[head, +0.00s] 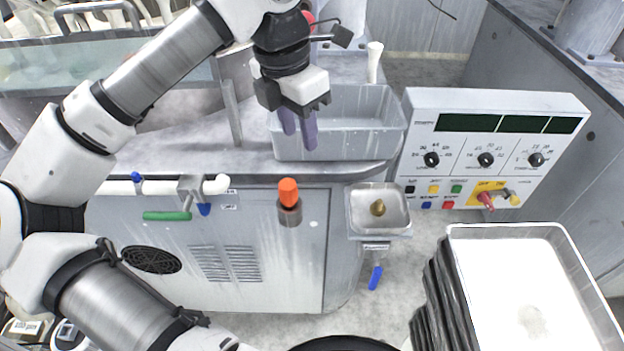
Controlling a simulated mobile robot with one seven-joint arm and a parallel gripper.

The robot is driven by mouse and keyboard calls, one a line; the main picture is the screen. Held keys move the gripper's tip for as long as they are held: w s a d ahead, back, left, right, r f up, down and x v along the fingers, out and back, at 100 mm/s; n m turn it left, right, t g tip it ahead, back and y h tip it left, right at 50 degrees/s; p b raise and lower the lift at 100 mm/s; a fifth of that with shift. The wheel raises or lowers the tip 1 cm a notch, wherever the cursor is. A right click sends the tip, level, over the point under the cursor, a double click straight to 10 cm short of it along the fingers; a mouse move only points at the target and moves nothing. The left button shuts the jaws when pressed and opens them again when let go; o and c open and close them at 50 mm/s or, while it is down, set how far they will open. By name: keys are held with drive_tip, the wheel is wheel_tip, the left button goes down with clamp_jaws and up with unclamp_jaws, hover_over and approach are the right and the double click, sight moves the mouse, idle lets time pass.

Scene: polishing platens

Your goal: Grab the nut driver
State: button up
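I cannot pick out the nut driver with certainty in the head view. An orange-topped piece with a grey lower body (289,195) shows in front of the grey cabinet, below the counter edge; I cannot tell whether it is a tool or a fitting. My gripper (299,134) points down at the left end of the grey bin (365,140) on the counter. Its two purple fingers are apart, with nothing visible between them. The gripper and the bin's wall hide part of the bin's inside.
A control panel (470,125) with knobs stands right of the bin. A small metal basin (364,231) is below it, with a blue handle (375,278) underneath. A white pipe (155,187) with a green handle (166,216) runs left. A pale tray (577,262) sits lower right.

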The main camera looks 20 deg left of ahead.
drive_tip(key=a+f+y, duration=0.1)
drive_tip(key=a, duration=0.2)
drive_tip(key=p, duration=0.2)
hover_over(288, 183)
drive_tip(key=shift+n+g, duration=0.4)
drive_tip(key=f, duration=0.7)
drive_tip(key=shift+s+a+f, duration=0.1)
drive_tip(key=shift+a, duration=0.1)
drive_tip(key=shift+d+f+p, duration=0.15)
drive_tip(key=shift+f+p, duration=0.95)
drive_tip(key=shift+f, duration=2.05)
drive_tip(key=c, duration=0.7)
